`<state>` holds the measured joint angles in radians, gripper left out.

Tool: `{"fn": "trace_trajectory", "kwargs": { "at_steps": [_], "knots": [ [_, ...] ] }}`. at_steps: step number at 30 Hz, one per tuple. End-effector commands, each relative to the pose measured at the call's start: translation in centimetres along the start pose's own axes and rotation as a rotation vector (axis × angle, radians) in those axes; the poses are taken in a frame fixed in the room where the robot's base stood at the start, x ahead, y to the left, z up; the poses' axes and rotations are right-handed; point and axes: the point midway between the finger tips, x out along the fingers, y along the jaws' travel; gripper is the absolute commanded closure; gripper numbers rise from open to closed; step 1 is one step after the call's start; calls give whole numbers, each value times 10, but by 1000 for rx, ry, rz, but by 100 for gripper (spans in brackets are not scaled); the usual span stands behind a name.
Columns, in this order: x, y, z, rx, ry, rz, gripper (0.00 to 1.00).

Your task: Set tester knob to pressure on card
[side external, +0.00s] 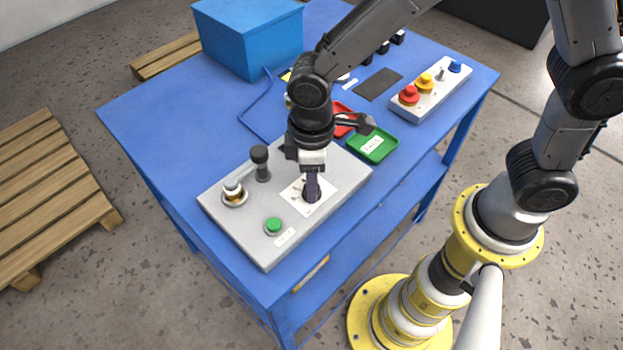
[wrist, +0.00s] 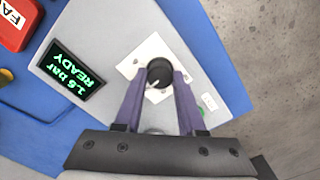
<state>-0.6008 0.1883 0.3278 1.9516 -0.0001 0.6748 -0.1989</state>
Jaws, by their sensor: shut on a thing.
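The tester (side external: 240,203) is a grey sloped panel on the blue table. Its black knob (wrist: 160,72) sits on a white dial plate (side external: 328,187), with a pale pointer line toward the lower left in the wrist view. My gripper (wrist: 160,79) is shut on the knob, a purple-grey finger on each side. In the side view the fingers mostly hide the knob.
The tester also carries a green button (side external: 273,225), a black-topped lever (side external: 260,160) and a metal fitting (side external: 234,190). Behind are a green tray (side external: 372,144), a red tray (wrist: 17,22), a button box (side external: 431,88) and a blue bin (side external: 250,38).

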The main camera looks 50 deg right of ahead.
Motion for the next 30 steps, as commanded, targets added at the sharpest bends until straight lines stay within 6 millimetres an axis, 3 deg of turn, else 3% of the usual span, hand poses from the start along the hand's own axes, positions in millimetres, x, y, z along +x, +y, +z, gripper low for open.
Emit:
{"fn": "trace_trajectory", "kwargs": {
  "at_steps": [30],
  "knots": [
    [-2,0,-1,928,4,-1,100]
  ]
}}
